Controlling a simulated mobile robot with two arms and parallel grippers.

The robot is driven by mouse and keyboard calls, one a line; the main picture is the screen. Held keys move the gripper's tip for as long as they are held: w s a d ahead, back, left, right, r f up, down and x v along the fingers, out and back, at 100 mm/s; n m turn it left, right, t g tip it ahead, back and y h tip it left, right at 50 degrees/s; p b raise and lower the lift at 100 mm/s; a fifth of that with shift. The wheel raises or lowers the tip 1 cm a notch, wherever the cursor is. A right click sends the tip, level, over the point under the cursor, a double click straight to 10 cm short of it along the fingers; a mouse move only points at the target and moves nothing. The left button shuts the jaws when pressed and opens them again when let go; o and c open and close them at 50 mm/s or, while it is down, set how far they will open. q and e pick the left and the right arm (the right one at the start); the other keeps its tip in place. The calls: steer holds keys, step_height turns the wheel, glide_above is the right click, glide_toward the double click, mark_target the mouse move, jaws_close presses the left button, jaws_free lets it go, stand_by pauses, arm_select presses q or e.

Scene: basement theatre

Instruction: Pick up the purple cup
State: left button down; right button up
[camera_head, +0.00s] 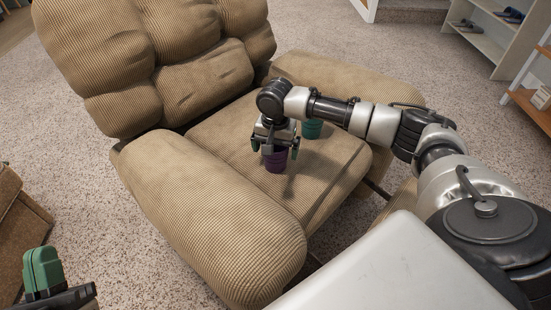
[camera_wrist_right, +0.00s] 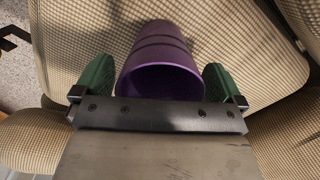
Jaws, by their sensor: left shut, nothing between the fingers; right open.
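The purple cup (camera_head: 275,162) stands on the seat of the tan corduroy recliner (camera_head: 215,210). My right gripper (camera_head: 274,149) is open, pointing down over the cup, with a green finger on either side of it. In the right wrist view the purple cup (camera_wrist_right: 162,62) sits between the green fingers of my right gripper (camera_wrist_right: 160,82), with its open rim toward the camera. I see small gaps beside the cup there. My left gripper (camera_head: 42,270) is at the lower left, shut and empty, away from the chair.
A green cup (camera_head: 312,128) stands on the seat just behind my right arm, partly hidden. The recliner's armrests and backrest surround the seat. A shelf with shoes (camera_head: 488,45) stands at the upper right. Speckled carpet (camera_head: 90,190) lies open left of the chair.

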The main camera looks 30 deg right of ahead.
steer(key=shift+f, duration=0.5)
steer(key=c, duration=0.9)
steer(key=shift+o, duration=0.2)
steer(key=shift+r, duration=0.1)
